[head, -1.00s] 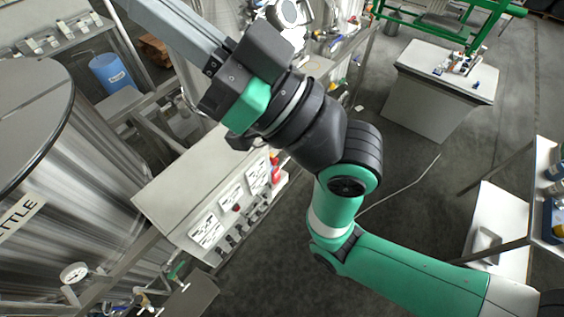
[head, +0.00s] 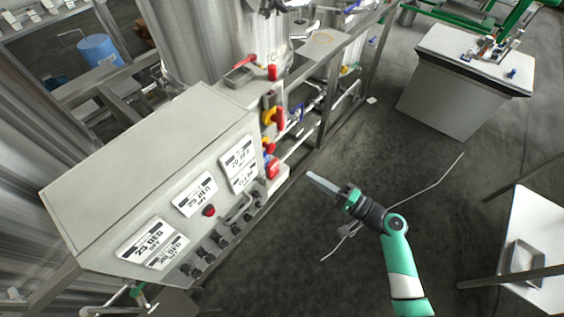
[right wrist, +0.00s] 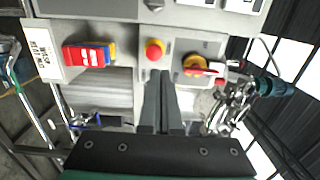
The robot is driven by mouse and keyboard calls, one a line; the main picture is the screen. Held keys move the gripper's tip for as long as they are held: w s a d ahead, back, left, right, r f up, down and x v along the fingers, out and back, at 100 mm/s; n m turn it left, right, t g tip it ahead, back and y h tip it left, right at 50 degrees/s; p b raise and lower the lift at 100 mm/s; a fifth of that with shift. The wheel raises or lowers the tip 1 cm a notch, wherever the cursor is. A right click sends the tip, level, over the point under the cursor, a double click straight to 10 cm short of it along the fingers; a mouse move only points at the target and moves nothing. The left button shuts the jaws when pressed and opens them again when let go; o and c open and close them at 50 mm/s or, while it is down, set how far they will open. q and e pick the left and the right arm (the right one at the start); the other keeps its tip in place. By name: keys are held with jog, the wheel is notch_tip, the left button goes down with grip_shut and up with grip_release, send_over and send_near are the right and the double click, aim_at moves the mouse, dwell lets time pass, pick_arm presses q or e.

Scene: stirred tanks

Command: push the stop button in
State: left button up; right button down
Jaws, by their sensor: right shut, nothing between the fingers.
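The stop button is a round red knob on a yellow ring, on the side of the grey control cabinet. It is small in the head view (head: 268,146) and clearer in the right wrist view (right wrist: 154,48). My right gripper (head: 312,177) is shut and empty, pointing left towards that side of the cabinet, with a gap of floor showing between. In the right wrist view its closed fingertips (right wrist: 160,73) appear just below the button and do not cover it. My left gripper is not in view.
Pipes run behind. Open floor lies right of the cabinet.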

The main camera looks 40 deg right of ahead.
jog(key=f, duration=0.2)
send_near(273, 150)
jog(key=shift+h, duration=0.4)
jog(key=w, duration=0.4)
jog(key=w+a, duration=0.1)
jog(key=w, duration=0.1)
jog(key=shift+w+a+b, duration=0.1)
jog(key=shift+w+b, duration=0.3)
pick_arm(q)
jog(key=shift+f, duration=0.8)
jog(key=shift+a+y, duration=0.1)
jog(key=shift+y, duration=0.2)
